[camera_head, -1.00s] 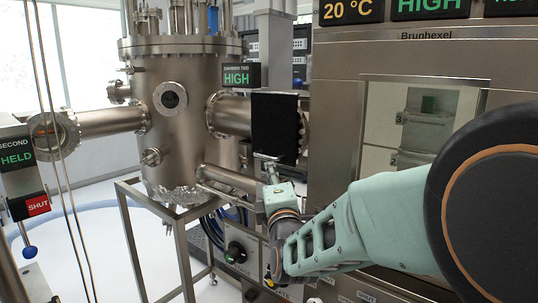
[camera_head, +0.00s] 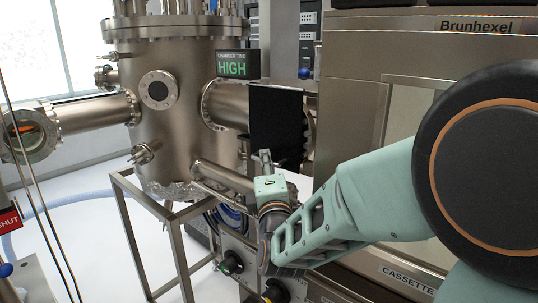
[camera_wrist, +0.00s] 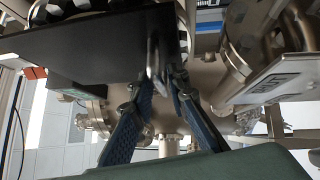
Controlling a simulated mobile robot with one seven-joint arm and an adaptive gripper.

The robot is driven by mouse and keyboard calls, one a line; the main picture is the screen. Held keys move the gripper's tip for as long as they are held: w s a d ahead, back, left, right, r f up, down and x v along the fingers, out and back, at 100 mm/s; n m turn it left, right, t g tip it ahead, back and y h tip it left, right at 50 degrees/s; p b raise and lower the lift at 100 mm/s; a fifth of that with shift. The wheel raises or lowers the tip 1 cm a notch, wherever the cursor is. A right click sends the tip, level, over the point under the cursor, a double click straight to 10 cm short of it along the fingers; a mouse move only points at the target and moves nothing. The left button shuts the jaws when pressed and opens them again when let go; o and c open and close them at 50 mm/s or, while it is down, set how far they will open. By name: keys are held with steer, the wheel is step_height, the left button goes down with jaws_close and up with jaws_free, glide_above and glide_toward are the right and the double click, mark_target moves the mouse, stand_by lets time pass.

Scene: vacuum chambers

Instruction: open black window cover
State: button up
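The black window cover (camera_head: 276,125) is a flat upright black plate in front of the right-hand flange of the steel chamber. My gripper (camera_head: 265,162) is at its lower edge in the head view. In the wrist view the cover (camera_wrist: 90,50) fills the upper left as a dark plate. The window behind the cover is hidden.
The steel chamber (camera_head: 172,110) with its HIGH display (camera_head: 237,65) stands behind. A metal cabinet (camera_head: 350,110) is close on the right, beside my arm. A metal frame (camera_head: 180,255) stands below the chamber. A side pipe (camera_head: 225,178) runs just left of my gripper.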

steer(key=shift+w, duration=0.15)
steer(key=shift+c, duration=0.4)
jaws_close()
